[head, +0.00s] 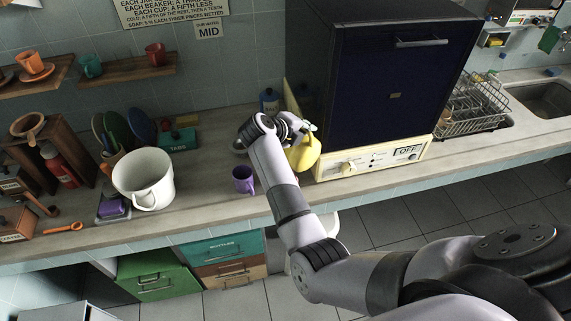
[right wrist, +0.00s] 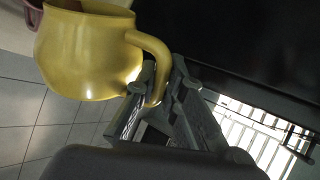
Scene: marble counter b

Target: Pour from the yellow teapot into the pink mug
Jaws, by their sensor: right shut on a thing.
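The yellow teapot (head: 305,152) is beside the dark cabinet in the head view, partly hidden by my right gripper (head: 300,128). In the right wrist view the teapot (right wrist: 88,52) fills the upper left. Its handle is between the fingers of my right gripper (right wrist: 160,98), which is shut on it. I cannot tell how far the teapot is tilted or whether it touches the counter. A small purple mug (head: 243,180) stands on the counter to the left of my right forearm; no clearly pink mug shows. A mauve piece (right wrist: 33,14) shows at the wrist view's upper-left edge. My left gripper is not in view.
The big dark cabinet (head: 385,85) on a cream base (head: 375,160) stands close to the right of the teapot. A large white pot (head: 143,180) stands left of the mug. A dish rack (head: 475,108) is at the right. Counter (head: 205,190) between pot and mug is clear.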

